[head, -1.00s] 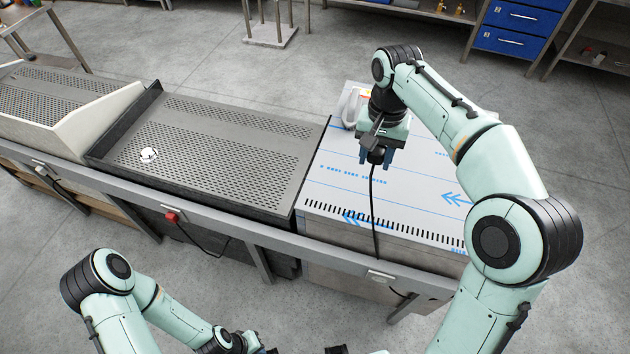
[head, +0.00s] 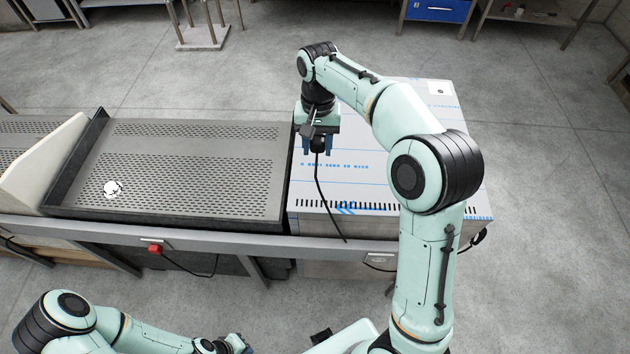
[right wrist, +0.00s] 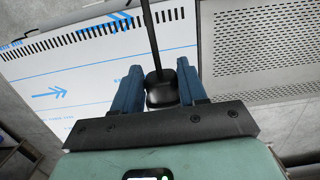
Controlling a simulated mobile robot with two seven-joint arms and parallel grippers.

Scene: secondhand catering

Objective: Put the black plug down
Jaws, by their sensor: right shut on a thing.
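The black plug (right wrist: 162,91) is between the blue fingers of my right gripper (right wrist: 159,88), which is shut on it. Its black cable runs away from the plug. In the head view my right gripper (head: 317,146) is over the left part of the steel appliance top (head: 375,182), and the cable (head: 322,195) hangs down towards the front rail. I cannot tell the exact height of the plug above the top. My left gripper (head: 238,344) is low at the bottom edge, and its fingers are too small and cut off to judge.
A dark perforated tray (head: 190,150) with a small white object (head: 113,189) lies left of the appliance. A front rail (head: 230,243) carries a red plug (head: 155,249) and a pale socket (head: 379,260). The steel top is largely clear to the right of the gripper.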

